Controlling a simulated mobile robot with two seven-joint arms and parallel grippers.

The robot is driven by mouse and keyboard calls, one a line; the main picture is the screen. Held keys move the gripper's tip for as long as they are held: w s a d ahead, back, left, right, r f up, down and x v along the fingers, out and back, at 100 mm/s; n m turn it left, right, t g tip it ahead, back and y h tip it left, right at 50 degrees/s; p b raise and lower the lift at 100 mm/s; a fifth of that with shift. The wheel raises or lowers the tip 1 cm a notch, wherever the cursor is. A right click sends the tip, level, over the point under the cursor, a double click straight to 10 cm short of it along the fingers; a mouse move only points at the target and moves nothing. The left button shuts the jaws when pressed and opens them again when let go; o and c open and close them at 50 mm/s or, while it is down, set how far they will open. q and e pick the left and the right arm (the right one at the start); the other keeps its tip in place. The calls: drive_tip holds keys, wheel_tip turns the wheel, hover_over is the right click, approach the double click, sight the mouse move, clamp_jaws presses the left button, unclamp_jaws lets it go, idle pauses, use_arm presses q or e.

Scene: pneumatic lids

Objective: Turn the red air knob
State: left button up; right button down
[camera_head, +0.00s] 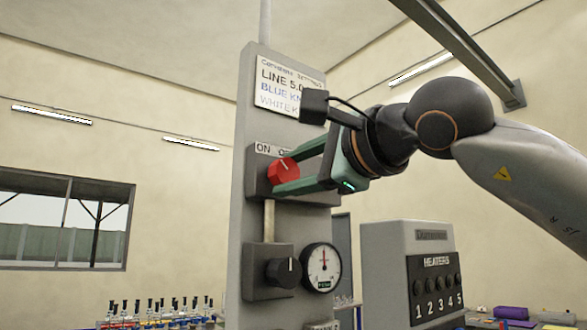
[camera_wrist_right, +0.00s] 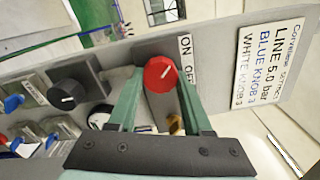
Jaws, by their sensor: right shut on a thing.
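The red air knob (camera_head: 283,171) sits on its grey block on the upright grey panel, under an ON/OFF label (camera_head: 268,150). A white line marks its face. My right gripper (camera_head: 286,176) has its green fingers on either side of the knob and is shut on it. In the right wrist view the red knob (camera_wrist_right: 160,75) lies between the two fingertips (camera_wrist_right: 158,82), with its white line tilted up to the right. My left gripper is in neither view.
Below the knob are a black knob (camera_head: 284,271) and a round gauge (camera_head: 322,267). A sign (camera_head: 284,88) is above. A heaters box (camera_head: 410,272) stands to the right. Several small bottles (camera_head: 155,315) stand at the lower left. The space left of the panel is clear.

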idle(0.3)
drive_tip(key=shift+c, duration=1.6)
unclamp_jaws()
drive_tip(key=b+v, duration=0.3)
drive_tip(key=v, duration=0.9)
drive_tip(key=shift+s+d+b, duration=0.15)
drive_tip(key=shift+s+b, duration=0.1)
drive_tip(key=shift+b, duration=0.05)
